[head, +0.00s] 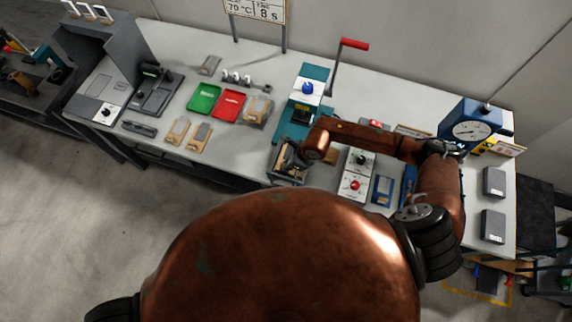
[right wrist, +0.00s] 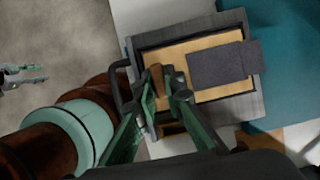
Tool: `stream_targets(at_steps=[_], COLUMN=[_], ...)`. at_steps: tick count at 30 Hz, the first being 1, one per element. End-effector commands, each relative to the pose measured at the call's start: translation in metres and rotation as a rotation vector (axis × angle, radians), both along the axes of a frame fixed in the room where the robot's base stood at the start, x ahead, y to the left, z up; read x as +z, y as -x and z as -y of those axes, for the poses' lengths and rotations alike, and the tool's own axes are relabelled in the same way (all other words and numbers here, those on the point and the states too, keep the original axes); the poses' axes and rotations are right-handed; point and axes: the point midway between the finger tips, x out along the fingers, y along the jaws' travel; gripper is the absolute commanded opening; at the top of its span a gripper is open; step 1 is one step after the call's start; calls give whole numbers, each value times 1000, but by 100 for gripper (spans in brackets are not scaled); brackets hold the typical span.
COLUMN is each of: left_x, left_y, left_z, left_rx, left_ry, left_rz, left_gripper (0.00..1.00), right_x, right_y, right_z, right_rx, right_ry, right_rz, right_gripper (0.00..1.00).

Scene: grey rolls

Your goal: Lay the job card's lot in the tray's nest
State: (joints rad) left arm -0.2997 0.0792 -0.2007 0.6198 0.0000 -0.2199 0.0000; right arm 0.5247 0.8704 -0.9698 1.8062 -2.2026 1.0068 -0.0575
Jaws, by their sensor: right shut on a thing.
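My right gripper (head: 303,157) reaches in from the right over a grey open box (head: 275,177) at the bench's front edge. In the right wrist view the gripper (right wrist: 165,88) is shut on a small brown piece (right wrist: 157,76), held over the box (right wrist: 258,97). The box has a tan floor and a black handle at its left. A flat dark grey piece (right wrist: 222,64) lies over the tan floor and the right rim. I cannot tell whether the held piece touches the floor. A green tray (head: 204,98) and a red tray (head: 229,104) lie left.
Tan-and-grey pieces (head: 200,137) lie in front of the coloured trays. A teal press (head: 309,95) with a red-handled lever stands behind the box. A control box (head: 357,175) and a blue dial gauge (head: 474,128) stand right. Bench room between is narrow.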

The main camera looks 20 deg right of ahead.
Motion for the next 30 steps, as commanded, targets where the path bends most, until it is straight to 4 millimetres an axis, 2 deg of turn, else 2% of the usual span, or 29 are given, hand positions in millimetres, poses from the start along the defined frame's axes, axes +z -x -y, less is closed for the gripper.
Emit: stream_targets(at_steps=[8,9,16,25,30], left_x=[2,2,2,1,-2], left_y=[1,1,1,1,1], left_z=[-1,-1,-1,-1,-1], left_rx=[0,0,1,1,1], left_ry=[-1,-1,-1,-1,-1], left_rz=[-1,-1,-1,-1,-2], left_gripper=[40,40,40,40,40], right_x=[-6,-6,-5,-3,14], right_y=[0,0,0,0,4], right_z=[-1,-1,-1,0,7], right_rx=[1,1,1,1,2], right_ry=[-1,-1,-1,-1,0], right_rz=[1,1,1,2,4], right_gripper=[0,12,27,27,27])
